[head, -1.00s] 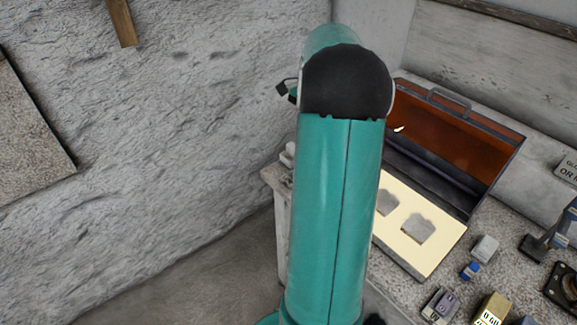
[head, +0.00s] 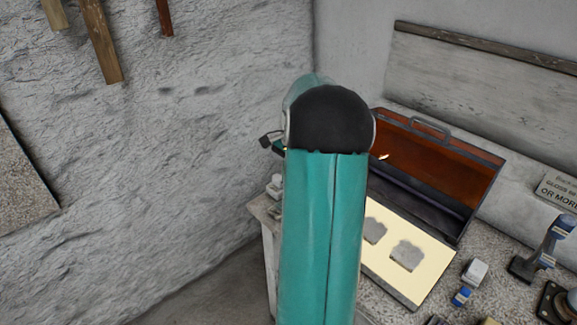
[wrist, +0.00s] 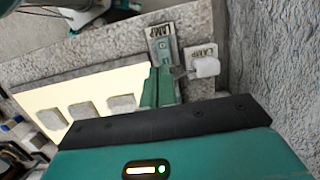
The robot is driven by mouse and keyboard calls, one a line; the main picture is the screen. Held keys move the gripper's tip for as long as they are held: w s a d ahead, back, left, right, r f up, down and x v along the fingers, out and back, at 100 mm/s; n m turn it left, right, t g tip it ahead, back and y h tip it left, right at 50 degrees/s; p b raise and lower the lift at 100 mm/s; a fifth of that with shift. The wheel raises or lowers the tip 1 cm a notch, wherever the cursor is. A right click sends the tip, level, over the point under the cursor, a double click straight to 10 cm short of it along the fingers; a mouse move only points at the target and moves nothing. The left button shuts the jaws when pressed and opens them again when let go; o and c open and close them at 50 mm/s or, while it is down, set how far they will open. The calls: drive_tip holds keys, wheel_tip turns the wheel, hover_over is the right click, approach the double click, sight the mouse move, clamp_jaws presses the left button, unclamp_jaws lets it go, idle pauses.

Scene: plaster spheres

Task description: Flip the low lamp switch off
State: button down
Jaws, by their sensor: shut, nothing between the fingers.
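A white rounded knob (wrist: 207,67) on a short stem sits at that plate's near edge. I cannot tell whether the fingers touch the plate. In the head view my arm hides most of this area.
An open case (head: 440,165) with an orange-brown lid stands on the bench, beside a cream panel (head: 388,262) with grey pieces. A blue-handled tool (head: 545,245) and small bottles are farther right. A rough plaster wall (head: 170,180) borders the left.

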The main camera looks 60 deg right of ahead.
drive_tip(key=f, duration=0.2)
drive_tip(key=a+f, duration=0.1)
drive_tip(key=f, duration=0.5)
drive_tip(key=shift+w+a+f, duration=0.2)
drive_tip(key=shift+a+f, duration=0.05)
drive_tip(key=shift+a+f+h, duration=0.25)
drive_tip(key=shift+a+h, duration=0.05)
drive_tip(key=shift+h, duration=0.2)
drive_tip(key=shift+d, duration=0.1)
drive_tip(key=shift+f, duration=0.1)
drive_tip(key=shift+d, duration=0.1)
drive_tip(key=shift+s+d, duration=0.3)
drive_tip(key=shift+d, duration=0.5)
